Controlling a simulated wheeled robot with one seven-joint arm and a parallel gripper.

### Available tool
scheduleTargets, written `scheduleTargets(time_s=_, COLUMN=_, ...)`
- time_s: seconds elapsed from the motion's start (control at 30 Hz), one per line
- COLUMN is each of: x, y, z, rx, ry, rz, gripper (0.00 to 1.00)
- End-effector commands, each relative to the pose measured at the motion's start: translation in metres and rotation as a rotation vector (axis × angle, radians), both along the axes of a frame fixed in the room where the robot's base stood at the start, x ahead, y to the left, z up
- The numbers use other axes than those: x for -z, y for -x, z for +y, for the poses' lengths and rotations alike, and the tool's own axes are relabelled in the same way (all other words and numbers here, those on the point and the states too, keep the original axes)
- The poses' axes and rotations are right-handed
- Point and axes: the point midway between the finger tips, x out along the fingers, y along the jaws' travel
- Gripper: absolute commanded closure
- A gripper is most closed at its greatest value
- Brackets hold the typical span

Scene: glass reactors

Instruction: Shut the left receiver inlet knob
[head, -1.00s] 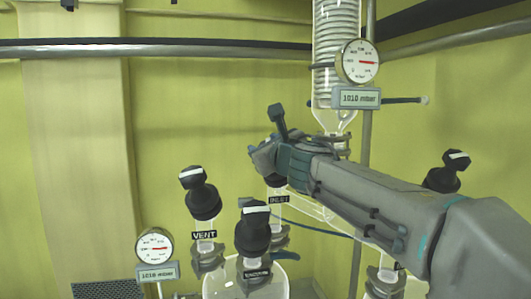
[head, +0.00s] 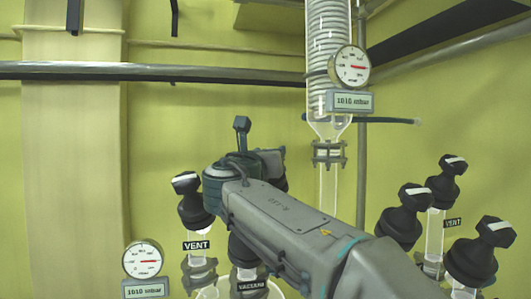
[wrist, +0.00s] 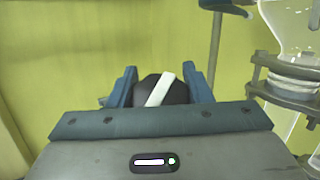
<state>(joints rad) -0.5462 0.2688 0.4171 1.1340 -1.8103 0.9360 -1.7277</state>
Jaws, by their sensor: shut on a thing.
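The left receiver inlet knob (wrist: 174,91) is black with a white bar and sits between the two blue fingers of my gripper (wrist: 160,85) in the wrist view. The fingers are shut on it, one on each side. The white bar slants from lower left to upper right. In the head view my gripper (head: 262,163) is over the left receiver's group of knobs and hides most of the inlet knob. The inlet label is hidden there.
The vent knob (head: 191,203) stands just left of my gripper. The vacuum knob (head: 240,249) is partly hidden below my arm. More black knobs (head: 478,255) are at the right. A glass coil column (head: 331,60) with a gauge (head: 349,67) stands behind.

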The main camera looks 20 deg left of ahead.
Motion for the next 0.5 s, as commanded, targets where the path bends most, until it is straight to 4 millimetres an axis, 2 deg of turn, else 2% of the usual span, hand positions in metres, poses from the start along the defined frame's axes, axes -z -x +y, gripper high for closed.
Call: scheduleTargets(time_s=0.5, x=-0.001, y=0.0003, z=-0.0029, rx=0.117, ry=-0.072, rz=-0.016, gripper=0.78)
